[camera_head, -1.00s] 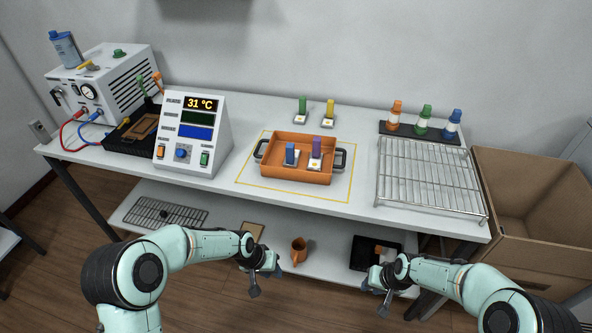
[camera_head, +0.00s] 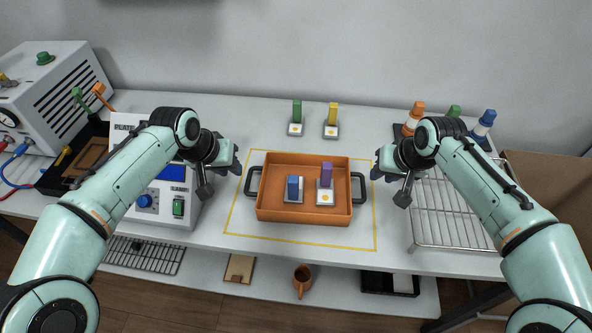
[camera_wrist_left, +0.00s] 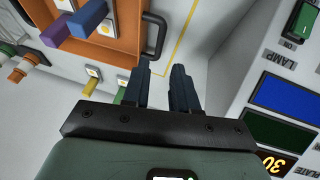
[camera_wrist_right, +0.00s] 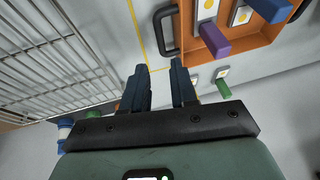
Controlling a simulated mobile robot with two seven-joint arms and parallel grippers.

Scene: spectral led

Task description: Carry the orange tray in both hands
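The orange tray (camera_head: 303,215) sits on the white table inside a yellow outline, with a black handle at each end. It holds a blue-topped piece (camera_head: 293,187) and a purple-topped piece (camera_head: 326,175) on white bases. My left gripper (camera_head: 221,181) is just left of the left handle (camera_head: 252,181), apart from it; its fingers stand open and empty in the left wrist view (camera_wrist_left: 162,80). My right gripper (camera_head: 389,184) is right of the right handle (camera_head: 358,188), apart from it. Its fingers are open and empty in the right wrist view (camera_wrist_right: 160,80).
A green piece (camera_head: 297,112) and a yellow piece (camera_head: 333,115) stand behind the tray. A control box (camera_head: 160,202) is at the left, partly behind my left arm. A wire rack (camera_head: 445,222) and a cardboard box (camera_head: 550,185) are at the right. The table before the tray is clear.

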